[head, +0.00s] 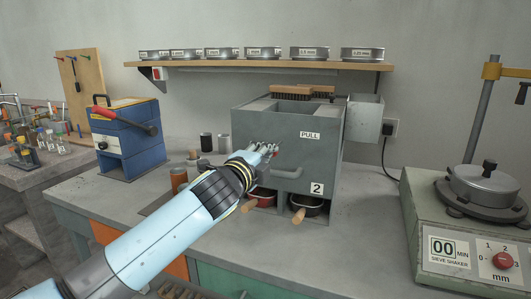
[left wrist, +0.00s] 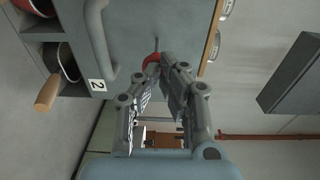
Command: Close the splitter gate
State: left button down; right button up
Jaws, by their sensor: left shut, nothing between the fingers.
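The grey splitter box (head: 330,150) stands on the bench with a PULL label, a bar handle and a number 2 plate on its front. It also shows in the left wrist view (left wrist: 135,25). My left gripper (head: 270,150) is shut and empty in front of the splitter's face, left of the PULL label. In the left wrist view its fingertips (left wrist: 160,64) are close to a small red part (left wrist: 151,60) with a thin rod. I cannot tell whether they touch it. The gripper partly hides that part. My right gripper is not in view.
Two pans with wooden handles (head: 299,215) sit in the splitter's lower openings. A brush (head: 290,91) lies on top. A sieve shaker (head: 475,230) stands right, a blue crusher (head: 128,140) left. A shelf (head: 270,65) carries several sieves.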

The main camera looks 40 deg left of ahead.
pick_arm(q)
jog(key=x, duration=0.5)
jog(key=shift+s+a+r, duration=0.1)
jog(key=shift+a, duration=0.05)
jog(key=shift+r, duration=0.15)
